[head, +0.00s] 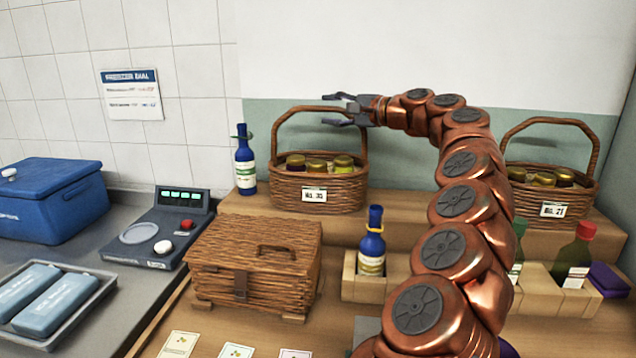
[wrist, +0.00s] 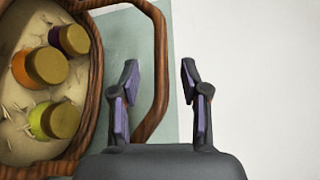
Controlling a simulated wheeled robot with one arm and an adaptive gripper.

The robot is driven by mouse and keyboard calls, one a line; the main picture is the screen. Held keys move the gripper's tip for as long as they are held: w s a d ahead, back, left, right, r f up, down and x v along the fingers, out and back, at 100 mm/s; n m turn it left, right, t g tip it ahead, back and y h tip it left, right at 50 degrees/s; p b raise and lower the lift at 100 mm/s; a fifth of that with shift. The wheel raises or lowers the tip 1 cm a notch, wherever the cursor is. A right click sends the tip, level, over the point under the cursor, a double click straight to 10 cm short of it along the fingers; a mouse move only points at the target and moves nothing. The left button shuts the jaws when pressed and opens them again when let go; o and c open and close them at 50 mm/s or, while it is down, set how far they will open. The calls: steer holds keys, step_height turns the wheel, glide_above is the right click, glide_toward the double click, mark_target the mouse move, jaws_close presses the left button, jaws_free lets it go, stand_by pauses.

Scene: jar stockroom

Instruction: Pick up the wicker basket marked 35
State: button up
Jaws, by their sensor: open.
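The wicker basket marked 35 (head: 318,191) stands upright on the raised wooden shelf against the wall, with several gold-lidded jars inside and an arched handle (head: 275,135) over it. My gripper (head: 340,109) is open and empty beside the top of that handle. I cannot tell whether a finger touches the handle.
A second basket marked 21 (head: 552,190) stands right. A blue bottle (head: 245,165) is just left of basket 35. A wicker chest (head: 255,265) and a bottle in a wooden holder (head: 371,250) stand in front. A scale (head: 160,225) and blue cooler (head: 50,205) are left.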

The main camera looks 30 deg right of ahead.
mark_target(326, 108)
steer(key=x, duration=0.3)
steer(key=shift+a, duration=0.35)
jaws_close()
steer(key=shift+r, duration=0.1)
stand_by(0.3)
